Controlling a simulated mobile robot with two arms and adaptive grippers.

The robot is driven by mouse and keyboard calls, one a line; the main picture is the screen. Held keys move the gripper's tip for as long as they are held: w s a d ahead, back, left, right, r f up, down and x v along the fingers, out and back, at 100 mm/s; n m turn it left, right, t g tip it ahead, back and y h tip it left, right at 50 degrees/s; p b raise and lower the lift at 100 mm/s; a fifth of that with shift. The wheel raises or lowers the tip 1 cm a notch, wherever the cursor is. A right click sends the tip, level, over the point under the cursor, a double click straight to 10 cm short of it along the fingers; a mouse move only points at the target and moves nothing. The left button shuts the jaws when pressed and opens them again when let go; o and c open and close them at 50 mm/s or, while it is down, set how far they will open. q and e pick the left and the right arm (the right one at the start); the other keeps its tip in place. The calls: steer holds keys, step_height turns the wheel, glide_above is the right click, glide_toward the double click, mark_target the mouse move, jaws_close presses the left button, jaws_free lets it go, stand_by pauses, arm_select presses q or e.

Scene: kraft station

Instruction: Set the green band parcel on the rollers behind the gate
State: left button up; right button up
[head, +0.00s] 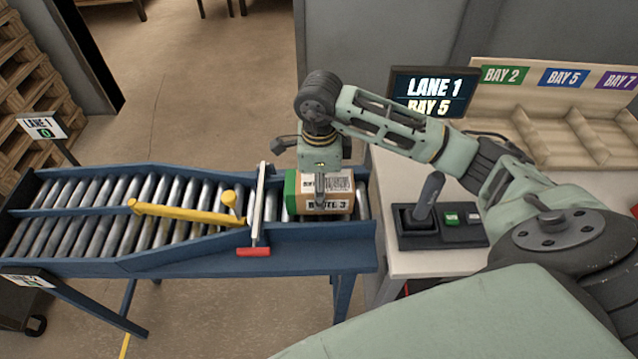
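The green band parcel (338,190) is a brown box with a green band around its left end, a barcode label and the word "ROUTE 3". It is at the right end of the roller conveyor, just right of the gate, and seems to rest on the rollers (280,208). The gate (257,205) is a pale bar across the lane with a red handle. My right gripper (320,188) points down over the parcel, with one finger in front of its near face. The other finger is hidden, so its grip is unclear. My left gripper is not in view.
A yellow diverter arm (185,213) lies across the rollers left of the gate. A pale table (420,263) to the right holds a control box with a lever (428,200). A screen (432,92) reads "LANE 1 BAY 5". Bay bins (560,135) stand behind it.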

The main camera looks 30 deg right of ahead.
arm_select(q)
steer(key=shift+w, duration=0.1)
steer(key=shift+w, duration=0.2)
arm_select(e)
steer(key=o, duration=1.5)
steer(key=shift+o, duration=0.2)
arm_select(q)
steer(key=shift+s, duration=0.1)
arm_select(e)
step_height(320, 180, up, 12)
steer(key=shift+r, duration=0.1)
